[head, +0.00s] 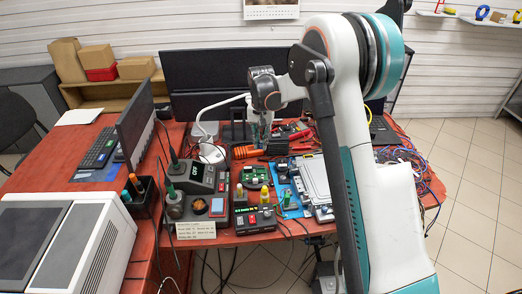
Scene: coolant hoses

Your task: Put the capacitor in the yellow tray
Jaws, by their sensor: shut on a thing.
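My gripper (262,136) points down over the back middle of the red table. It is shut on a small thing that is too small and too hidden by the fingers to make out. I cannot pick out the capacitor for certain anywhere in the head view. I cannot make out a yellow tray either. An orange ribbed part (247,152) lies on the table just below and left of the gripper.
A soldering station (190,177), a black box with a yellow-topped part (265,194) and a blue board (290,203) crowd the front of the red table (232,238). Monitors (205,70) stand behind. Tangled cables (410,165) lie at the right.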

